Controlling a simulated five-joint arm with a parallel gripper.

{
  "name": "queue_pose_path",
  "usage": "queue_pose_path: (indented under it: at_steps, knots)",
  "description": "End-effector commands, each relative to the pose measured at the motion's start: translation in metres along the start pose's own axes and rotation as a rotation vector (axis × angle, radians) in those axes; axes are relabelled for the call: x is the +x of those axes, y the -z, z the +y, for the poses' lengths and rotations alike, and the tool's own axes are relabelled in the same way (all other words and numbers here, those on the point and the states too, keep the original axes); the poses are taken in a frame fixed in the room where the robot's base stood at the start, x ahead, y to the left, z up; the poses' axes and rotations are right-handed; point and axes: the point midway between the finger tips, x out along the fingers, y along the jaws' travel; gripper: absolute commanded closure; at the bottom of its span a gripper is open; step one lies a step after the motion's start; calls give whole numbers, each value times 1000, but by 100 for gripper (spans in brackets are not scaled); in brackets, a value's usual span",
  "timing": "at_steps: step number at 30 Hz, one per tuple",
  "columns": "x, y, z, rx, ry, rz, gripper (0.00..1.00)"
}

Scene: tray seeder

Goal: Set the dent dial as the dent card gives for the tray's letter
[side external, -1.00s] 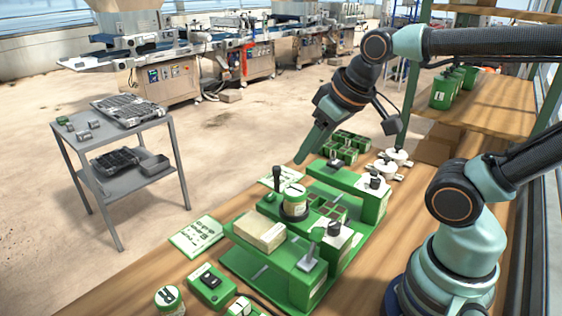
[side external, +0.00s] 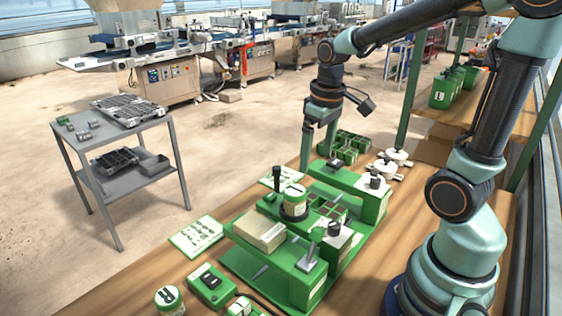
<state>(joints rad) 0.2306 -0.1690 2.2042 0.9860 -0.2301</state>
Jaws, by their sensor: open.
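The green seeder (side external: 240,262) stands on the wooden bench. Dark knobs sit on its green blocks: one at the front right (side external: 335,229), one on the far right block (side external: 375,182) and one on the far crossbar (side external: 337,162). I cannot tell which is the dent dial. A small green celled tray (side external: 328,207) lies in the seeder, and its letter is not readable. One printed card (side external: 196,236) lies at the left bench edge and another (side external: 281,177) behind the seeder; neither can be read. My gripper (side external: 317,160) is open and empty, pointing down by the far crossbar.
A lidded jar (side external: 294,202) and a pale block (side external: 260,234) are on the seeder. A green switch box (side external: 210,286) and a jar marked R (side external: 168,299) stand at the front. More green trays (side external: 352,142) and white pieces (side external: 390,163) lie behind.

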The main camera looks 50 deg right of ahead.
Motion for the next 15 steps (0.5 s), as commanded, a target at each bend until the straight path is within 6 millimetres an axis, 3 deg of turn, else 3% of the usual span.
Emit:
queue_pose_path:
  at_steps: [6, 11, 15]
  knots:
    - [25, 1, 23, 1, 23, -104, 0]
    - [37, 0, 26, 0, 29, -122, 0]
    - [59, -4, 25, -1, 30, -124, 0]
